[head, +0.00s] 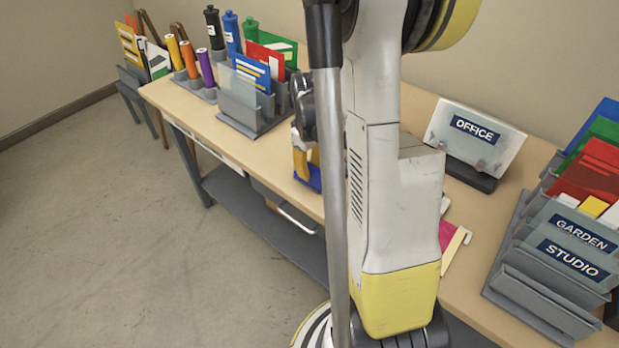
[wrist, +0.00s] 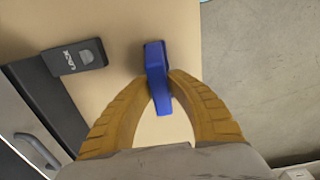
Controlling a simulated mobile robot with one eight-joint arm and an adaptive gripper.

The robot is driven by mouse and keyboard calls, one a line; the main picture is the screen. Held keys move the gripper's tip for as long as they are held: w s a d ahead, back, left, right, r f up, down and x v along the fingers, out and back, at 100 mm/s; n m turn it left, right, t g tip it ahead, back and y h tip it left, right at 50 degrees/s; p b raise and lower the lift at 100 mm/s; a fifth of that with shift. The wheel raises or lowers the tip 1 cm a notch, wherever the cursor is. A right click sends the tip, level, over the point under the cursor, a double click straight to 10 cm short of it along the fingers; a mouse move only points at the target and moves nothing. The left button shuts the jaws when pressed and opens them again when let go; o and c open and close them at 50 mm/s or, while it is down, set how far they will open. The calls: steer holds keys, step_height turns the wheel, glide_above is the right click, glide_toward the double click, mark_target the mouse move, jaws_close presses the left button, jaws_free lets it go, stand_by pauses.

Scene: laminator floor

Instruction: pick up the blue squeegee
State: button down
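The blue squeegee (wrist: 157,70) lies between the two yellow-brown fingers of my gripper (wrist: 160,82) in the wrist view. Both fingertips meet its sides, and its near end reaches into the space between the fingers. In the head view the squeegee (head: 314,178) shows as a small blue patch just below the gripper fingers (head: 306,160), near the table's front edge. My arm hides part of this area. I cannot tell whether the squeegee rests on the table or is just off it.
A dark block with white lettering (wrist: 74,57) lies left of the squeegee. The wooden table (head: 185,98) holds bottles and card holders at left, an OFFICE sign (head: 474,140) and a grey rack (head: 540,292) at right. Open floor (head: 110,200) lies in front.

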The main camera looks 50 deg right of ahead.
mark_target(310, 165)
stand_by(0.4)
steer(key=shift+r+p, duration=0.35)
steer(key=shift+r, duration=0.3)
step_height(310, 165, up, 3)
steer(key=shift+f+p, duration=0.1)
steer(key=shift+p, duration=0.6)
steer(key=s+d+r+p, duration=0.3)
steer(key=s+d+r, duration=0.4)
steer(key=s, duration=0.2)
steer(key=shift+d, duration=0.25)
steer(key=c, duration=1.9)
jaws_free()
jaws_close()
